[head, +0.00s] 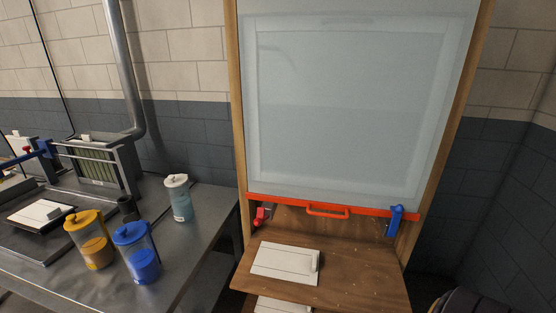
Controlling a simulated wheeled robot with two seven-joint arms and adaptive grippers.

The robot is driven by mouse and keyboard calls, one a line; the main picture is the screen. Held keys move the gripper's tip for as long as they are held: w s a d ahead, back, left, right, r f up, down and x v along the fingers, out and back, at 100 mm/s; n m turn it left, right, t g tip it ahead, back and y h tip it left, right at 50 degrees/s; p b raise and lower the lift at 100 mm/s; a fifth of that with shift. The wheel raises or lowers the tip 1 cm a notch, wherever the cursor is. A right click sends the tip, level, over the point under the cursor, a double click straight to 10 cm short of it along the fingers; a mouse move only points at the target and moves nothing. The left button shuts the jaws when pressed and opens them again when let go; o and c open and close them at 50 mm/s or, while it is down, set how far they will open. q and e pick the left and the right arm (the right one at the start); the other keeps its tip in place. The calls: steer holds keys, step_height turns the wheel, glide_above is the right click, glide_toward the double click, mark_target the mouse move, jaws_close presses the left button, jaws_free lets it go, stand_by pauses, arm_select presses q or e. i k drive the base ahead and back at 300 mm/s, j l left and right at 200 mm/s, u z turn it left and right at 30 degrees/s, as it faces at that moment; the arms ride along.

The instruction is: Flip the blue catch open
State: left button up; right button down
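The blue catch (396,221) is at the lower right of a tall wooden frame (236,120), by the right end of a red-orange rail. It stands roughly upright, its top reaching slightly above the rail. A smaller red catch (261,216) is at the left end of the rail. The red-orange rail (370,210) runs along the bottom of a large pale panel (350,110) and has a loop handle (328,210) at its middle. I cannot make out from this view whether the blue catch is engaged. Neither gripper shows in the head view.
A wooden shelf (350,270) below the panel carries a white block (287,262). A metal bench (195,240) at left holds yellow (90,240), blue (137,252) and pale (179,198) canisters. A dark object (465,302) shows at bottom right. Space before the blue catch looks clear.

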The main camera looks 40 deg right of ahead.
mark_target(397, 211)
steer(key=z, duration=2.15)
